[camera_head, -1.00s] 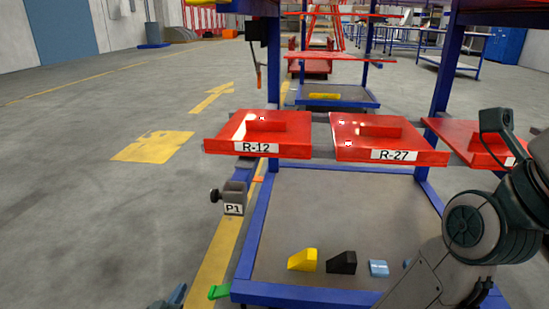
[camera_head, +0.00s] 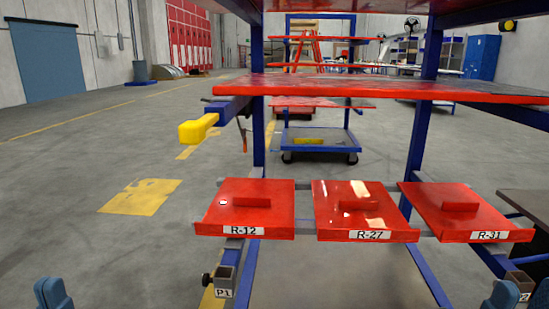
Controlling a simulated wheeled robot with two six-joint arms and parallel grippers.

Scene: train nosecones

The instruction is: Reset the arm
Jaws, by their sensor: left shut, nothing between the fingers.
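My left gripper (camera_head: 54,293) shows at the bottom left corner as blue-grey fingertips, close together and empty. It is apart from the rack and touches nothing that I can see. A blue-grey tip of my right gripper (camera_head: 502,296) shows at the bottom right; the rest is cut off by the frame edge, so its opening is unclear. No large arm link is in view.
Red trays R-12 (camera_head: 267,193), R-27 (camera_head: 333,228) and R-31 (camera_head: 437,224) sit on the blue rack ahead. A red shelf (camera_head: 400,88) crosses above them. A yellow-capped bar (camera_head: 197,129) juts left. Post P1 (camera_head: 225,278) stands low. Floor at left is clear.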

